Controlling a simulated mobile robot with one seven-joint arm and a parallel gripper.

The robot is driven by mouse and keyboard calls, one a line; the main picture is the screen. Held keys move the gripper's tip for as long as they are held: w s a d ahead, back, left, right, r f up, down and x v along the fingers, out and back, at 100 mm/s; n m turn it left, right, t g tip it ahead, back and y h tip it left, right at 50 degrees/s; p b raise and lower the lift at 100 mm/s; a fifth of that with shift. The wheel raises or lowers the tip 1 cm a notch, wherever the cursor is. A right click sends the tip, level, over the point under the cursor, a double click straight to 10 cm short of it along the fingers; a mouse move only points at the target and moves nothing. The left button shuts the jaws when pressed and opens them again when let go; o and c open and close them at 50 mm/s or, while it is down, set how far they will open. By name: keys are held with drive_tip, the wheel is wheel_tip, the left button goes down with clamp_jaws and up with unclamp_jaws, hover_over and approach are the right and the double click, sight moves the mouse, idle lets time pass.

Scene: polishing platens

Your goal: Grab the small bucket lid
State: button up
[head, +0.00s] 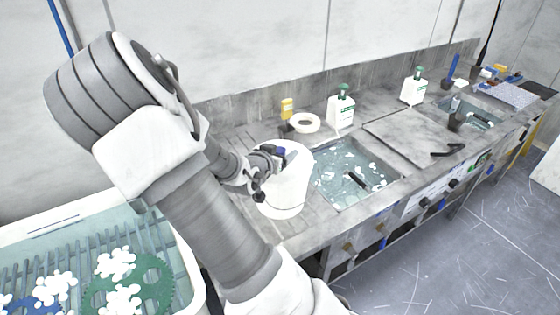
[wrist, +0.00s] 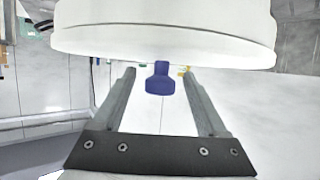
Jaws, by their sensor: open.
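The white small bucket (head: 283,196) stands on the counter left of the near basin. Its lid shows in the wrist view as a broad white disc (wrist: 165,42) across the top of the picture, with a dark blue knob (wrist: 160,80). The knob shows as a small blue spot (head: 281,150) at the bucket's top in the head view. My gripper (head: 274,158) is at the bucket's top. In the wrist view its two fingers (wrist: 160,73) are apart, one on each side of the knob, with gaps between. My arm hides part of the bucket's left side.
A white ring (head: 304,123), a yellow bottle (head: 287,108) and a white bottle with green cap (head: 341,107) stand behind the bucket. A water-filled basin (head: 340,187) is at its right. A crate (head: 192,262) with gears is at lower left.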

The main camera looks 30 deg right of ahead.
drive_tip(key=shift+c, duration=0.2)
clamp_jaws()
drive_tip(key=shift+r, duration=0.1)
